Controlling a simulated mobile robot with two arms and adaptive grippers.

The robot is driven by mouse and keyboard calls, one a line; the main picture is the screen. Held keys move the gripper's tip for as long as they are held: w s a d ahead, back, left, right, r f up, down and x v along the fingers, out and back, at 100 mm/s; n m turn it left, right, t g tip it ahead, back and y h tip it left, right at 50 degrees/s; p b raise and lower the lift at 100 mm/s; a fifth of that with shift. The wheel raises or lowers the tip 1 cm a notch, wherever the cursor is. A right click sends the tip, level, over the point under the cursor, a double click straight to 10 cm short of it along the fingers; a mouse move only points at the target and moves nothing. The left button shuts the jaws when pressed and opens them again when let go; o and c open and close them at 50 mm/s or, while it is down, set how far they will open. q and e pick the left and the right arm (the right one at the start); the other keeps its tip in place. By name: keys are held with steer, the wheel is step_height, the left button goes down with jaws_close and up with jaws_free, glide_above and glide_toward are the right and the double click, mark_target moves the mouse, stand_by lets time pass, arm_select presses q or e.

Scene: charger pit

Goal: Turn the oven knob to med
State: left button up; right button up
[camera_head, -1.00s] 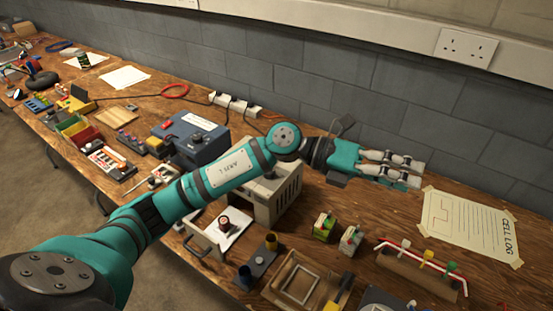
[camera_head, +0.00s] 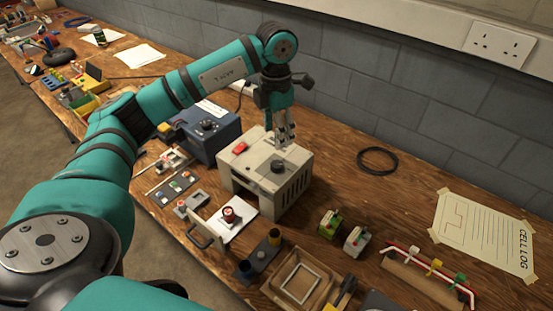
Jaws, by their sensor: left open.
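The oven (camera_head: 240,183) is a beige box with side vents, standing on the bench in the middle of the head view. A dark round knob (camera_head: 278,166) sits on its top; its setting and any labels are too small to read. A red part (camera_head: 240,148) is on the oven's top at the left. My left gripper (camera_head: 284,144) points down just behind and above the knob, open and seemingly apart from it.
The oven's front is open, with a white tray (camera_head: 240,226) bearing a red-and-dark round part (camera_head: 229,213). A blue box with a dial (camera_head: 215,138) stands left of the oven. A black ring (camera_head: 377,161) lies on mostly clear bench at right.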

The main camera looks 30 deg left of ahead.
mark_target(276, 164)
arm_select(q)
step_height(276, 164, down, 11)
steer(key=shift+r+p, duration=0.1)
steer(key=shift+p, duration=0.6)
jaws_close()
